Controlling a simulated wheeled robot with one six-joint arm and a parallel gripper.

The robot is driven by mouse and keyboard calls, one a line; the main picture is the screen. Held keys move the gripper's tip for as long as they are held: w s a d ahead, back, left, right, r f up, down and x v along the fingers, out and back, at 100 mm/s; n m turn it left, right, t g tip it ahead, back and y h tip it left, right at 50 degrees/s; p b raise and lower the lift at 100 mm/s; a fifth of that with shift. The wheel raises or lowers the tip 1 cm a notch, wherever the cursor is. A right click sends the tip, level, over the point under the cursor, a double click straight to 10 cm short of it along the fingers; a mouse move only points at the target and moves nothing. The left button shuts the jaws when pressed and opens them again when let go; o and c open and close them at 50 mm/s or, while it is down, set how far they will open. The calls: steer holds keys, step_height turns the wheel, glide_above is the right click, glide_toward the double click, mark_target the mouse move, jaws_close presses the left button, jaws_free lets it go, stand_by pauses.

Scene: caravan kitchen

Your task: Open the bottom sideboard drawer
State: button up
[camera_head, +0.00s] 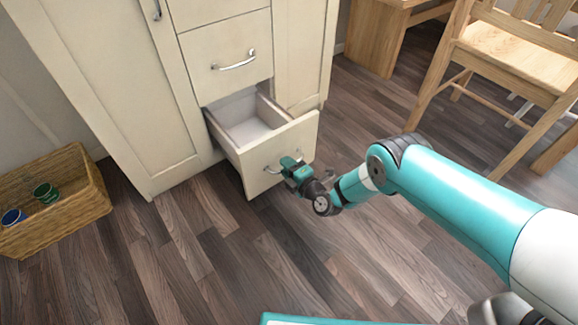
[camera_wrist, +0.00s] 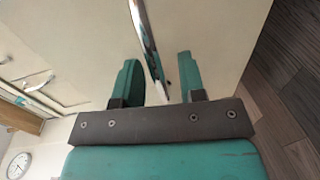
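The bottom sideboard drawer (camera_head: 262,150) is pulled well out of the cream sideboard (camera_head: 130,80) in the head view, and its visible inside is empty. My gripper (camera_head: 292,168) is at the drawer's front, by its metal handle (camera_head: 272,168). In the wrist view the teal fingers of my gripper (camera_wrist: 160,78) stand on either side of the handle bar (camera_wrist: 148,40), with visible gaps between bar and fingers. The gripper looks open around the handle. Part of the handle is hidden behind the gripper in the head view.
A closed drawer (camera_head: 228,58) is above the open one. A wicker basket (camera_head: 60,222) with cups stands on the floor at the left. A wooden chair (camera_head: 515,60) and a wooden table (camera_head: 375,35) are at the right. The wood floor (camera_head: 200,270) in front is clear.

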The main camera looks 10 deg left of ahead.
steer(key=shift+d, duration=0.2)
steer(key=shift+d+r+p, duration=0.1)
steer(key=shift+d+p, duration=0.05)
steer(key=shift+p, duration=0.15)
steer(key=p+v, duration=1.3)
steer(key=v, duration=0.4)
steer(key=shift+s, duration=0.2)
